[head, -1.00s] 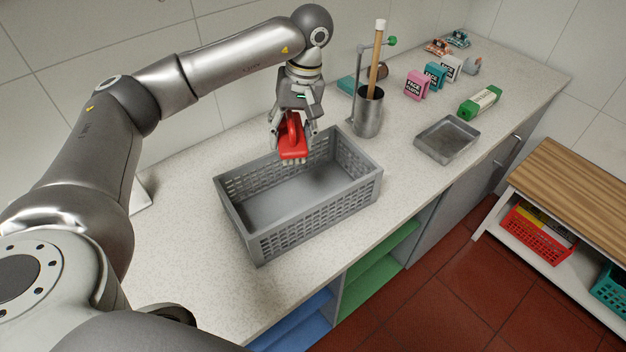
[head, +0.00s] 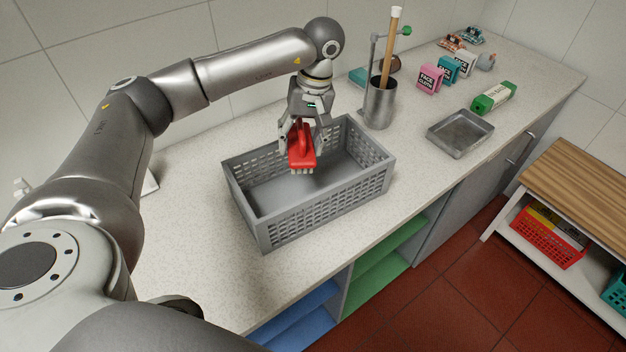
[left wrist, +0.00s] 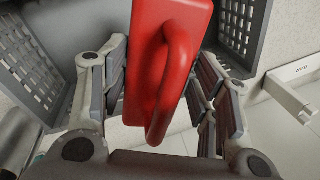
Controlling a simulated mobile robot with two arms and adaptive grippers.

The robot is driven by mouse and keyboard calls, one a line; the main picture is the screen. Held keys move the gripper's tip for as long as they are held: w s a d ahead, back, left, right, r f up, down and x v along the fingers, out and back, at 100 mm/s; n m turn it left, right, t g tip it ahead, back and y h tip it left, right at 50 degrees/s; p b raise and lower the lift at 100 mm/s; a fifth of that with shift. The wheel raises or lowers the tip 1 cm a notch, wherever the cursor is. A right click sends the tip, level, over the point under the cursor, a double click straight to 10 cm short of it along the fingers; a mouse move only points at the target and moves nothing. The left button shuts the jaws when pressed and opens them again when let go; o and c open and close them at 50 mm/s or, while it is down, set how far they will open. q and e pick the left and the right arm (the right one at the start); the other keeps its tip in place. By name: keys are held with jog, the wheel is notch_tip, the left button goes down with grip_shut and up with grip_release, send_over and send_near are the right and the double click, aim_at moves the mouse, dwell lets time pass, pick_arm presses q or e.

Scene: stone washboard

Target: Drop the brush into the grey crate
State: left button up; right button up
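The red brush (head: 302,157) has a looped handle and pale bristles that point down. My left gripper (head: 301,143) is shut on the brush, with its fingers on both sides. The grey crate (head: 325,219) is an open basket with slotted walls on the counter. The brush hangs over the crate's opening, towards its back wall; I cannot tell how far it is above the floor. In the left wrist view the brush (left wrist: 170,75) sits between the fingers, and crate walls (left wrist: 242,25) show beyond it. My right gripper is not in view.
A metal canister (head: 379,107) with a wooden-handled tool stands just behind the crate to the right. A shallow metal tray (head: 460,133), a green-and-white package (head: 493,97) and face cloth boxes (head: 430,78) lie further right. The counter (head: 195,235) left of the crate is clear.

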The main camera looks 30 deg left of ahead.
pick_arm(q)
jog(key=o, duration=0.3)
jog(key=shift+o, duration=0.2)
notch_tip(320, 180, up, 12)
jog(key=w+d, duration=0.1)
jog(key=d, duration=0.1)
jog(key=shift+w, duration=0.25)
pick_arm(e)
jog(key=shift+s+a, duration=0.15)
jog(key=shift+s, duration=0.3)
pick_arm(q)
jog(key=shift+f, duration=0.2)
